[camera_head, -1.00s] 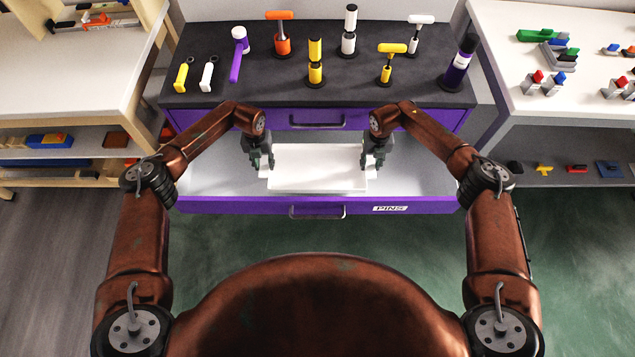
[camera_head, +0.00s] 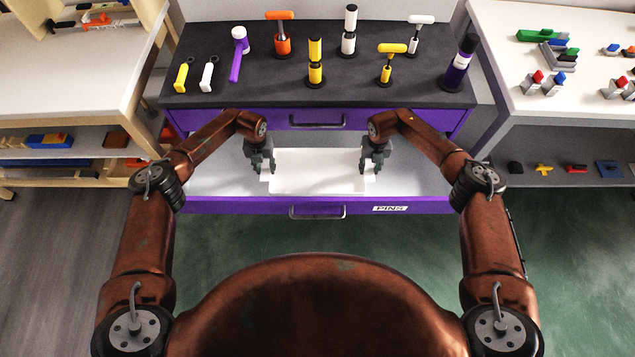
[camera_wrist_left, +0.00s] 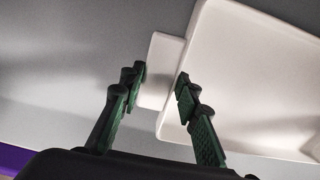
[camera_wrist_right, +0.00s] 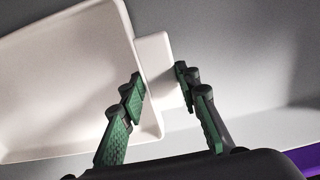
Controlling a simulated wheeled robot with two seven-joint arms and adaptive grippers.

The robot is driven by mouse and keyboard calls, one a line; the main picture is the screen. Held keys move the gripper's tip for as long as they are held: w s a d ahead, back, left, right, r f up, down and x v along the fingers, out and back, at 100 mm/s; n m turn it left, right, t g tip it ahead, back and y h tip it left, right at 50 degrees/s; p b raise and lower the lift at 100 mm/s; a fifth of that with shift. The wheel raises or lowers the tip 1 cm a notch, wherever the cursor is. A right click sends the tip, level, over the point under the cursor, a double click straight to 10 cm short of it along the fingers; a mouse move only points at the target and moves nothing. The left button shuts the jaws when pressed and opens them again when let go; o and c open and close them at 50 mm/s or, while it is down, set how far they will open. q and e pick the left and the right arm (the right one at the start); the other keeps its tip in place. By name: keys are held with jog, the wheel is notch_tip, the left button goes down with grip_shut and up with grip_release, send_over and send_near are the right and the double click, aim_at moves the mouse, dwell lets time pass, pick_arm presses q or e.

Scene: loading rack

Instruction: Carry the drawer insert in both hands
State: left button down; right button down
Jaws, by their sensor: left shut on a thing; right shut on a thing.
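The drawer insert (camera_head: 318,172) is a shallow white tray with a small tab at each end. It is at the open lower drawer (camera_head: 215,172), inside the drawer's outline in the head view. My left gripper (camera_head: 261,166) is shut on its left tab, which shows between the fingers in the left wrist view (camera_wrist_left: 161,76). My right gripper (camera_head: 373,164) is shut on the right tab, seen in the right wrist view (camera_wrist_right: 160,80). The insert looks about level and empty. I cannot tell whether its underside touches the drawer floor.
The purple drawer front (camera_head: 245,206) carries a PINS label. A closed drawer (camera_head: 350,121) is above it. The dark cabinet top (camera_head: 275,88) holds several tools and stands. A left workbench (camera_head: 90,90) and a right table (camera_head: 560,105) flank the cabinet. Bare drawer floor shows on both sides.

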pick_arm(q)
jog(key=shift+a+f, duration=0.1)
jog(key=shift+f, duration=0.4)
pick_arm(e)
jog(key=shift+d+f, duration=0.1)
jog(key=shift+f, duration=0.4)
pick_arm(q)
jog(key=c, duration=1.5)
grip_release()
pick_arm(e)
jog(key=c, duration=1.5)
grip_release()
pick_arm(q)
jog(key=shift+o, duration=0.2)
pick_arm(e)
jog(key=shift+o, duration=0.2)
pick_arm(q)
notch_tip(320, 180, up, 12)
pick_arm(e)
notch_tip(320, 180, up, 12)
pick_arm(q)
jog(key=shift+w+f, duration=0.1)
pick_arm(e)
jog(key=shift+w, duration=0.1)
